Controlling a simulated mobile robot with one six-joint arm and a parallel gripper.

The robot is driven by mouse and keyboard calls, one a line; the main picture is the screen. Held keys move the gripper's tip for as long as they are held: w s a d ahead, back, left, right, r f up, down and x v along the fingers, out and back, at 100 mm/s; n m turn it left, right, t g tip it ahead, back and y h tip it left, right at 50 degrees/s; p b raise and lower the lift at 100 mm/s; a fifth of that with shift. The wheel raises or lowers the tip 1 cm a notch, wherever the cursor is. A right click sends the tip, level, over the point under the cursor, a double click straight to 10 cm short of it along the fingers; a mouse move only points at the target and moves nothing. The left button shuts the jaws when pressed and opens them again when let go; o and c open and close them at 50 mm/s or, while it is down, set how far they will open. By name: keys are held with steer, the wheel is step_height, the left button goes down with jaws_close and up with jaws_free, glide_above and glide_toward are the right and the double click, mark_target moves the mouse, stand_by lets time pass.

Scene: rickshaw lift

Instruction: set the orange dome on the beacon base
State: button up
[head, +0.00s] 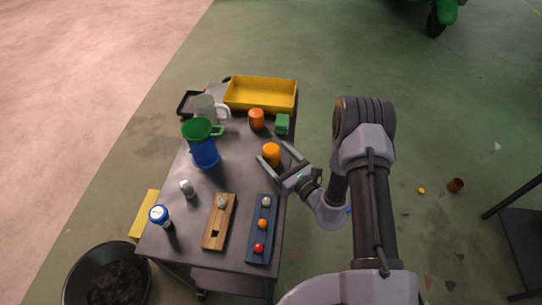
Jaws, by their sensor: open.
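A rounded yellow-orange piece (271,155) stands upright on the grey table, near its right edge; it looks like the orange dome. My gripper (272,150) is open, coming from the lower right, with one finger on each side of this piece. I cannot tell whether the fingers touch it. A darker orange-red rounded piece (256,119) stands a little behind it. A small green block (282,123) is right of that. I cannot tell for sure which thing is the beacon base.
A yellow tray (232,104) lies at the table's back. A blue and green jug (203,150) and a clear jug (205,108) stand left. A wooden board (211,240) and a dark blue rack (257,243) with coloured balls lie in front. The table's middle is clear.

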mark_target(266, 146)
steer(key=b+x, duration=0.1)
steer(key=x, duration=0.4)
steer(key=shift+f, duration=0.15)
steer(key=shift+s, duration=0.1)
steer(key=c, duration=1.6)
